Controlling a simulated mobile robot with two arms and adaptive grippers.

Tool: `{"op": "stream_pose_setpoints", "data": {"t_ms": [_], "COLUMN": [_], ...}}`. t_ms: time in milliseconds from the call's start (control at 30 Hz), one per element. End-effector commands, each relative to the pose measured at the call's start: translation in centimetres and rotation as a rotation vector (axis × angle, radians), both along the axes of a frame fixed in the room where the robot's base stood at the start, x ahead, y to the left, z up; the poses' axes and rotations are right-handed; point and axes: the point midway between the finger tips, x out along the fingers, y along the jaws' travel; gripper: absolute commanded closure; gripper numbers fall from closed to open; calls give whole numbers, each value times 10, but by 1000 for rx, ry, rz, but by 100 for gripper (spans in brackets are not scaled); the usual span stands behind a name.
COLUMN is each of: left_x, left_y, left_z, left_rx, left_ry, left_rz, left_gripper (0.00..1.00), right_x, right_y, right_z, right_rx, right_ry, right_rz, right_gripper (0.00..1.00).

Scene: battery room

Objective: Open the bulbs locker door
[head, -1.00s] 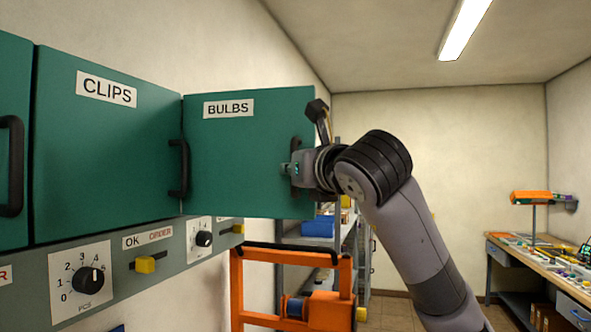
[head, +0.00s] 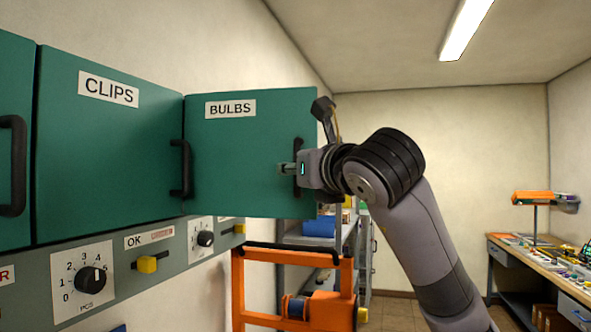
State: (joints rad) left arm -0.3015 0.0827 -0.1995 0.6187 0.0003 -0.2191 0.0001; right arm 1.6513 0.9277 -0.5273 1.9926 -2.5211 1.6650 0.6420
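The bulbs locker door (head: 240,150) is a green panel with a white BULBS label (head: 230,108). It stands swung out from the wall, at an angle to the clips door beside it. Its black handle (head: 298,180) is near its right edge. My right gripper (head: 288,169) is at this handle, its fingers pointing left across it. The fingers are small and partly hidden, so I cannot tell whether they close on the handle. My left gripper is not in view.
The clips door (head: 100,150) is flush at left, with a black handle (head: 180,168). Below runs a grey panel with dials (head: 90,280) and yellow knobs (head: 147,264). An orange frame (head: 290,262) stands under the bulbs door. A workbench (head: 545,262) is at far right.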

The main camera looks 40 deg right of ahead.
Motion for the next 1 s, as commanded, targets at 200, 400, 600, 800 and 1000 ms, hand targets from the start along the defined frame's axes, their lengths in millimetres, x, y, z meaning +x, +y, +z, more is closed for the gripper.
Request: {"op": "stream_pose_setpoints", "data": {"t_ms": [200,400,600,800,1000], "left_x": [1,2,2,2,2], "left_y": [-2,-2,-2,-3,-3], "left_z": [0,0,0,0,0], "left_rx": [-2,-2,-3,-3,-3], "left_ry": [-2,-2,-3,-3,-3], "left_rz": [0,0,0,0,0], "left_gripper": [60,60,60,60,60], "right_x": [-46,-82,-99,-102,-101], "right_y": [11,21,25,25,25], "right_z": [1,1,0,0,0], "right_rx": [-4,-1,0,0,0], "right_ry": [-6,-5,-3,-3,-2], "right_rz": [0,0,-1,-1,-1], "right_gripper": [69,69,69,69,69]}}
